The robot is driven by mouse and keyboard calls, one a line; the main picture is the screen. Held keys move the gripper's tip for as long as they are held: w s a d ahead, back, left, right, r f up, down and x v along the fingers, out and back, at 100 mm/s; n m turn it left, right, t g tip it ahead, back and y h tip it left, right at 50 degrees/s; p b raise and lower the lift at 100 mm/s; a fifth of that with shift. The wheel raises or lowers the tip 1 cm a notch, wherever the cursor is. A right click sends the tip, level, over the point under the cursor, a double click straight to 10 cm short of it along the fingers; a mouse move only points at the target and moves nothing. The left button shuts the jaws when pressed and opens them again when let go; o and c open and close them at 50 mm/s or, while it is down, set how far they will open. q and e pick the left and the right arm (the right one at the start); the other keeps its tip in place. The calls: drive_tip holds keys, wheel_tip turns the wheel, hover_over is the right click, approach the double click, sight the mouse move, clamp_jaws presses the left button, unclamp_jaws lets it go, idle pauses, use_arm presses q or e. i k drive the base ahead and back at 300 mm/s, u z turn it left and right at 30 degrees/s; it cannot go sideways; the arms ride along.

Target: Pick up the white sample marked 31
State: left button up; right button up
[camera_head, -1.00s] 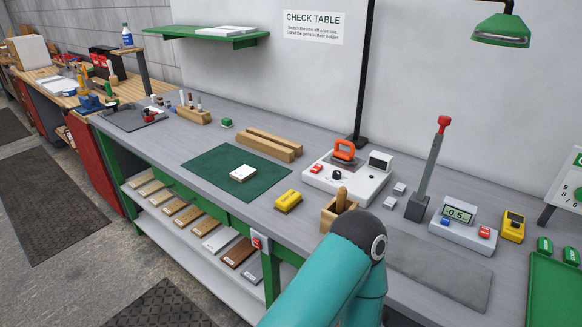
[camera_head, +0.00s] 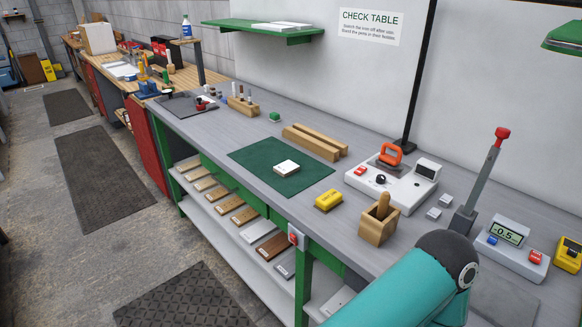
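Several sample boards lie in a row on the lower shelf (camera_head: 215,225) under the table, some wood-toned and some pale. A white one (camera_head: 255,232) lies near the middle of the row, with a brown one (camera_head: 278,247) to its right. A grey-white one (camera_head: 286,271) and another pale one (camera_head: 336,301) lie further right. Their labels are too small to read, so I cannot tell which is marked 31. A small white block (camera_head: 286,167) sits on the green mat. My teal arm shows at the lower right, but neither gripper is in view.
The grey table (camera_head: 225,137) carries the green mat (camera_head: 255,157), a yellow block (camera_head: 328,201), a wooden box (camera_head: 378,227), and a device with an orange handle (camera_head: 392,187). A table leg (camera_head: 302,290) with a red switch stands before the shelf. Floor at left is open, with dark mats (camera_head: 100,175).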

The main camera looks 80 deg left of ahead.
sight(287, 169)
drive_tip(key=z, duration=0.3)
drive_tip(key=k, duration=1.65)
drive_tip(key=u, duration=0.9)
drive_tip(key=i, duration=0.2)
drive_tip(key=u, duration=1.95)
drive_tip(key=i, duration=1)
drive_tip(key=z, duration=0.45)
